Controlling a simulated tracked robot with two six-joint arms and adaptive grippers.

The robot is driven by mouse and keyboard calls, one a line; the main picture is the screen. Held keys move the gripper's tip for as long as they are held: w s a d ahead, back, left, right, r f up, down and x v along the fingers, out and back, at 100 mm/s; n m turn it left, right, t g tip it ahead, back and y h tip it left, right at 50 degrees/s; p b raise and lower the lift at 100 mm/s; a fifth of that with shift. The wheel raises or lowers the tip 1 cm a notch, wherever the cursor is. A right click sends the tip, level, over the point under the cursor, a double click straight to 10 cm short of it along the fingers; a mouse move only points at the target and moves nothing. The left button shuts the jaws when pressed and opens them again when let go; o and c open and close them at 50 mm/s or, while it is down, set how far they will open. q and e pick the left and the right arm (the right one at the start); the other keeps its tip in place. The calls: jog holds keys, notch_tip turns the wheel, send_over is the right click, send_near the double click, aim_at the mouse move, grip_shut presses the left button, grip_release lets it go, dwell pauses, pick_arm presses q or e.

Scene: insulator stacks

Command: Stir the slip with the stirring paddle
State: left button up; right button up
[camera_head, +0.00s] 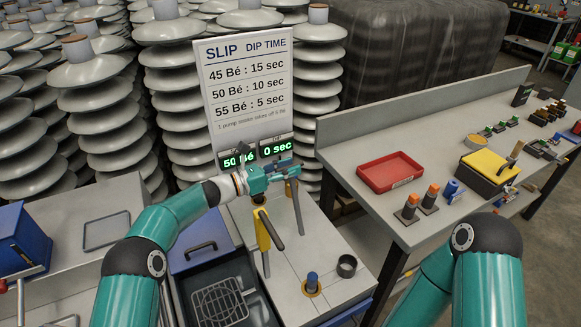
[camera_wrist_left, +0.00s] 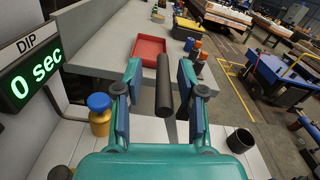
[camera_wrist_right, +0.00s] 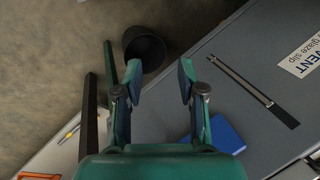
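My left gripper (camera_head: 280,172) is above the grey bench top, in front of the dip-time sign. In the left wrist view it (camera_wrist_left: 158,85) is open, with a dark cylindrical handle (camera_wrist_left: 164,88) between its fingers and gaps on both sides. This looks like the stirring paddle's handle; a grey shaft (camera_wrist_left: 170,130) shows below it. In the head view, a grey upright rod (camera_head: 297,208) stands just below the gripper. The slip's surface cannot be made out. My right gripper (camera_wrist_right: 158,85) is open and empty in its wrist view; it is hidden in the head view.
A dip-time sign (camera_head: 248,85) stands behind the bench. A yellow-bodied tool (camera_head: 263,232), a dark cup (camera_head: 347,266) and a wire rack (camera_head: 220,302) are nearby. A side table holds a red tray (camera_head: 390,172) and a yellow-topped box (camera_head: 487,170). Insulator stacks crowd the left.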

pick_arm(q)
jog(key=shift+r, duration=0.1)
grip_shut()
jog(key=shift+a, duration=0.1)
